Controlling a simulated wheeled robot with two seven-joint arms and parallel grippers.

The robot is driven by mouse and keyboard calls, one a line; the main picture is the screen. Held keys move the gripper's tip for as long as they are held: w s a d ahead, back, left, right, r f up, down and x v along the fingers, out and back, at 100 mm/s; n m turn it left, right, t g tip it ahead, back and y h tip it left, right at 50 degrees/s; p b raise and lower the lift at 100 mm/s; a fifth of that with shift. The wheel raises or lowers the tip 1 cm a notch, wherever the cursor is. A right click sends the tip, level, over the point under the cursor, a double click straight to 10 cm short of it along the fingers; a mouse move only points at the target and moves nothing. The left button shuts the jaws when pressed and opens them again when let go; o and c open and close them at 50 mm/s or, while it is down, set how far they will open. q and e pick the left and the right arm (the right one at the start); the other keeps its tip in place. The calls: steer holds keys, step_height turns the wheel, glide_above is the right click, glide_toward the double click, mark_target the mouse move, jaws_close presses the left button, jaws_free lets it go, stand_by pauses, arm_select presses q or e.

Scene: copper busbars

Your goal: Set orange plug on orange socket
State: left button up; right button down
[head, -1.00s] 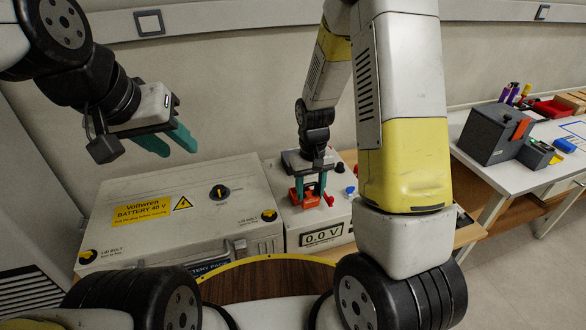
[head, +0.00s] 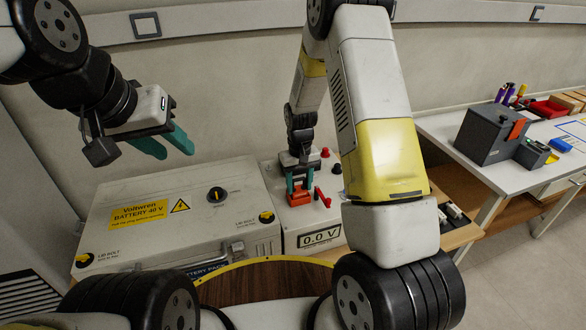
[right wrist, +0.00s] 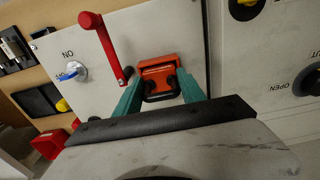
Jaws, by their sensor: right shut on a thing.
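The orange plug (head: 299,198) is at the top of the light grey meter box (head: 317,222). My right gripper (head: 300,185) is shut on it, one green finger on each side. The plug (right wrist: 158,72) also shows between the fingertips (right wrist: 160,88) in the right wrist view, close over or on the panel. I cannot make out the orange socket apart from the plug, and I cannot tell whether the plug touches it. My left gripper (head: 177,147) is open and empty, in the air above the battery case.
A red lever (right wrist: 101,47) stands right beside the plug. A blue-handled switch (right wrist: 72,73) is on the same panel. The battery case (head: 180,212) adjoins the meter box on the left. A white table (head: 450,130) with a dark grey device (head: 490,135) stands at the right.

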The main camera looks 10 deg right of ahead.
steer(key=c, duration=1)
jaws_free()
steer(key=shift+f, duration=0.1)
steer(key=shift+o, duration=0.2)
step_height(320, 180, up, 12)
step_height(320, 180, up, 9)
steer(key=t+y, duration=0.1)
steer(key=t, duration=0.1)
glide_above(299, 190)
steer(key=s+d, duration=0.1)
steer(key=s, duration=0.3)
steer(key=s+d+r+t, duration=0.1)
steer(key=s+r+t, duration=0.1)
steer(key=s+r, duration=0.4)
steer(key=s+r+m+t+y, duration=0.1)
steer(key=s+r, duration=0.5)
steer(key=s, duration=0.8)
steer(key=shift+d+m+t, duration=0.3)
steer(key=shift+d+t, duration=0.05)
steer(key=shift+t, duration=0.25)
steer(key=shift+s, duration=0.1)
